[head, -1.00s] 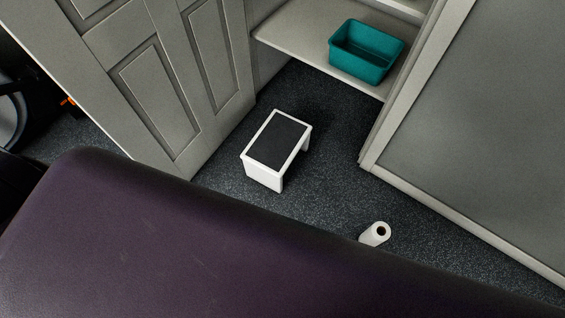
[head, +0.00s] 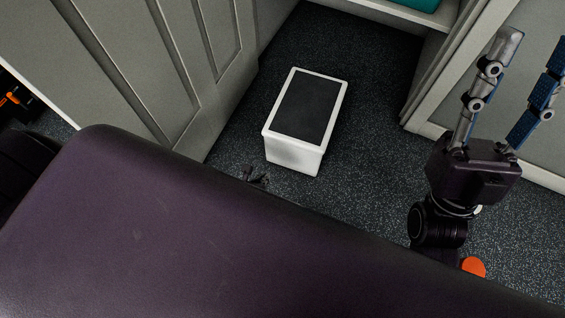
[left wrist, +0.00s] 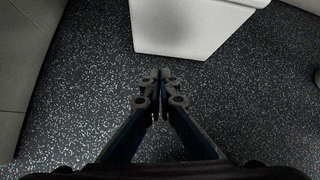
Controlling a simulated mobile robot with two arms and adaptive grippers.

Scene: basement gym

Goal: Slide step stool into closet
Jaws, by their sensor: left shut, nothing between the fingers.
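The white step stool (head: 305,110) with a dark top stands upright on the dark speckled floor, before the closet opening. Its white side (left wrist: 190,25) fills the top of the left wrist view. The closet (head: 330,35) lies beyond it, between the panelled door and the frame. My left gripper (head: 256,177) shows only its tips over the purple edge, just short of the stool's near side. In the left wrist view its fingers (left wrist: 160,75) are together and empty, with floor showing before the stool. My right gripper (head: 530,45) is open and empty, raised at the right.
The grey panelled door (head: 170,65) borders the stool's left. The closet frame (head: 425,110) stands to its right. A low shelf (head: 385,12) carries a teal bin (head: 418,4), mostly cropped. Floor is clear between stool and shelf. A purple surface (head: 160,230) hides the foreground.

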